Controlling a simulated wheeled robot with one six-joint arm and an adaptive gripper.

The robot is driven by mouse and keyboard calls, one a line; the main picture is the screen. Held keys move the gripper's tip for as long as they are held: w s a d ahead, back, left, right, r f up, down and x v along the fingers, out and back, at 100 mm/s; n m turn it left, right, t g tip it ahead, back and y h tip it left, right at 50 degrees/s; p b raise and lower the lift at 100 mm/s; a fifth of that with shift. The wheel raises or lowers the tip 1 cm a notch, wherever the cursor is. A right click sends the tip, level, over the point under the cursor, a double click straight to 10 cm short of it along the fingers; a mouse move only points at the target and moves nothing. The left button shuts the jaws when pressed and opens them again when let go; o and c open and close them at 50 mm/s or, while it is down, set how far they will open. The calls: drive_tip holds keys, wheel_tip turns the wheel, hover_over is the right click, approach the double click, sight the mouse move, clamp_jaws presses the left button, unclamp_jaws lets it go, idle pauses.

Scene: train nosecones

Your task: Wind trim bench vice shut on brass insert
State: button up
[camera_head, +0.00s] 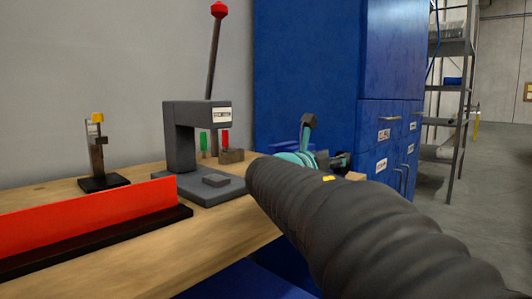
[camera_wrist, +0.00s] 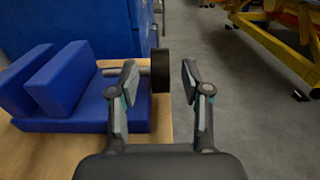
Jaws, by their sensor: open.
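The blue bench vice (camera_wrist: 72,122) is at the left of the wrist view, with two upright, slanted blue jaw blocks and a narrow gap between them. I cannot see a brass insert in that gap. A metal screw rod runs from the vice to a round black handwheel (camera_wrist: 161,72) at the bench edge. My gripper (camera_wrist: 159,66) is open, with one finger on each side of the handwheel. I cannot tell whether either finger touches it.
A grey press (camera_head: 182,140) with a red-knobbed lever, a toggle clamp (camera_head: 100,160) and a red bar (camera_head: 90,220) stand on the wooden bench (camera_head: 245,225). Blue cabinets (camera_head: 310,75) stand behind. Open floor (camera_wrist: 215,120) and a yellow frame (camera_wrist: 275,45) lie to the right.

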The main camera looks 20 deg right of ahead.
drive_tip(key=shift+x, duration=2.65)
clamp_jaws()
